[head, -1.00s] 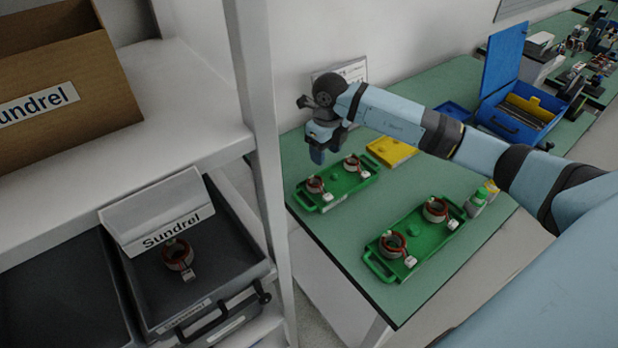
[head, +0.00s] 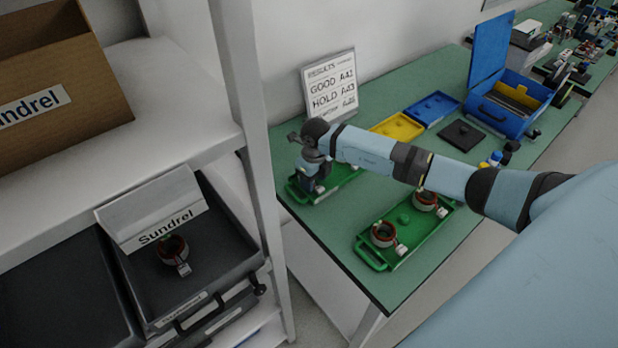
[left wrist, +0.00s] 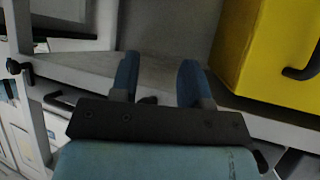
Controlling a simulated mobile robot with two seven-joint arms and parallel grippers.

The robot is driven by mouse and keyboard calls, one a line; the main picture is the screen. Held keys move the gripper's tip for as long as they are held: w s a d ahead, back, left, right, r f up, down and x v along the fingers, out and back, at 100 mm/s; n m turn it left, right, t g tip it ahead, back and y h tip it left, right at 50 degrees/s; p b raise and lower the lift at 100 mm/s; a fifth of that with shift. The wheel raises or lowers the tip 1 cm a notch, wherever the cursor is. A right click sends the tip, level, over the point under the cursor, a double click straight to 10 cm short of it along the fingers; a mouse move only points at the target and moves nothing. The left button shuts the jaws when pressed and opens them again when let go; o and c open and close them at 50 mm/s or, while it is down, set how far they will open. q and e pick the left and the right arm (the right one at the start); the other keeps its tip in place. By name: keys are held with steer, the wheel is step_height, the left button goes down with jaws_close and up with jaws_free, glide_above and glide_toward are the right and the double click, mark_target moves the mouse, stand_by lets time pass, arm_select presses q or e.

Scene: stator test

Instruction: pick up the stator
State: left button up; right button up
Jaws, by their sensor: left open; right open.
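My right gripper (head: 309,186) is open and points down at the left end of the far green tray (head: 341,184). The gripper and forearm hide the stators on that tray, so I cannot tell whether the fingers are around one. Two red-and-grey ring stators, one at left (head: 384,234) and one at right (head: 425,200), sit on the near green tray (head: 374,259), each with a white tag. Another stator (head: 172,249) lies in the dark Sundrel bin (head: 225,240). My left gripper (left wrist: 158,75) is open and empty in the left wrist view, near a grey shelf.
A results sign (head: 331,86) stands behind the far tray. Yellow (head: 397,126) and blue (head: 432,108) trays and an open blue case (head: 510,105) lie farther back. A white rack post (head: 250,150) stands left of the table. A yellow box (left wrist: 265,50) shows in the left wrist view.

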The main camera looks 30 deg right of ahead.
steer(key=c, duration=0.6)
step_height(320, 180, up, 20)
steer(key=shift+b, duration=0.7)
steer(key=shift+c, duration=1.2)
steer(key=shift+s, duration=0.1)
